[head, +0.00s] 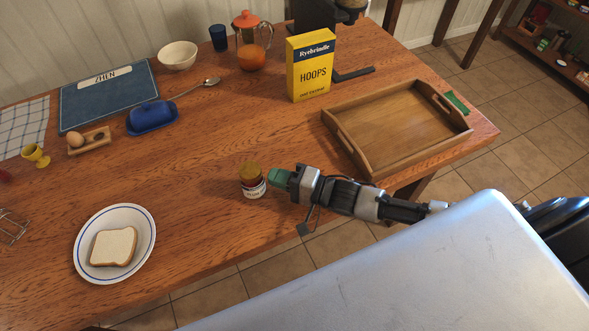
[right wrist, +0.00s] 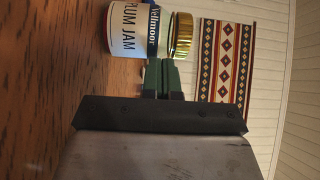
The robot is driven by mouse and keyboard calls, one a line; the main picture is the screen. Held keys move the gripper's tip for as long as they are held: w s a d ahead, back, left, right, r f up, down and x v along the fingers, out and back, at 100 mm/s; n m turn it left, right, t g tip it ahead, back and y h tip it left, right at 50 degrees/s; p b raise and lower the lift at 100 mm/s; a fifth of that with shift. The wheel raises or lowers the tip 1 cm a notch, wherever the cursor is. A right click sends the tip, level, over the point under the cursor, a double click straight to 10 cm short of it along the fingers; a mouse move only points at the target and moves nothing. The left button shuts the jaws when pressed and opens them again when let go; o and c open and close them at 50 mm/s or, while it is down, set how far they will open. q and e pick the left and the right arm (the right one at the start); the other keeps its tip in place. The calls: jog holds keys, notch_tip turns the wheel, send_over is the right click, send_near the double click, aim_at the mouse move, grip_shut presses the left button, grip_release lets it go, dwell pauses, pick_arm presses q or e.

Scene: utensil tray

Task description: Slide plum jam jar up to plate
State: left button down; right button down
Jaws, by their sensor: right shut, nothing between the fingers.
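The plum jam jar (head: 252,184) stands upright on the wooden table, with a gold lid and a white and dark label. It also shows in the right wrist view (right wrist: 128,30), turned sideways by the camera, with "PLUM JAM" readable. The plate (head: 82,254), white with a blue ring, lies to the left of the jar and nearer me, with a slice of bread (head: 114,246) on it. A clear gap of table separates jar and plate. My right gripper (head: 275,178) is shut and empty, its green fingertips close to the jar's right side; I cannot tell if they touch. My left gripper is not in view.
A wooden tray (head: 345,151) stands to the right, behind my right arm. A yellow cereal box (head: 310,68), a blue butter dish (head: 152,117) and an egg holder (head: 90,141) stand farther back. The table between jar and plate is free.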

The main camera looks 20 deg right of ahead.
jog(key=shift+a, duration=0.4)
jog(key=a, duration=1.2)
jog(key=shift+s+a+p, duration=0.2)
jog(key=shift+a+p, duration=0.2)
jog(key=shift+d, duration=0.15)
